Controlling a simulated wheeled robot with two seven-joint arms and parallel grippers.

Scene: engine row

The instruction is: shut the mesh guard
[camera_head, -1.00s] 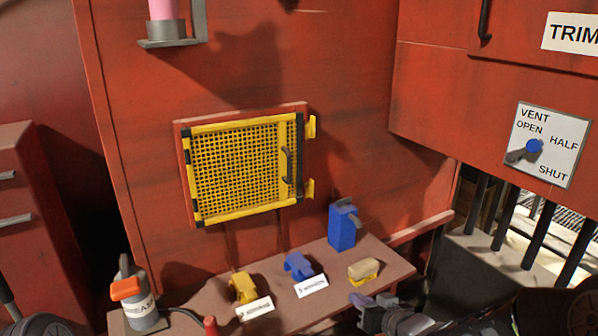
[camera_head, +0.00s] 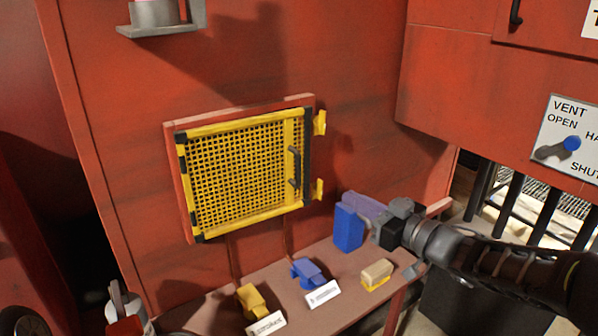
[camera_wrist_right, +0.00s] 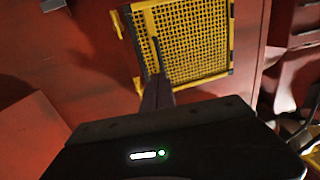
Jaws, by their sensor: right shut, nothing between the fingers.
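The mesh guard (camera_head: 238,172) is a yellow-edged mesh panel on the red wall, with black hinge pieces on its left side. It lies over or close to its red frame (camera_head: 172,150); I cannot tell whether a gap is left at its right edge. Its dark handle (camera_head: 295,168) is on the right side. Two yellow catches (camera_head: 320,122) stick out to the right of it. My right gripper (camera_head: 352,198) is shut and empty, below and right of the guard, in front of the blue block. In the right wrist view its fingers (camera_wrist_right: 157,90) overlap the guard (camera_wrist_right: 187,40). My left gripper is out of view.
A brown shelf (camera_head: 225,300) below the guard holds a blue block (camera_head: 348,228), a yellow clip (camera_head: 250,300), a blue clip (camera_head: 307,271) and a tan-yellow block (camera_head: 376,274). A vent dial (camera_head: 570,144) is at right. The wall before the guard is clear.

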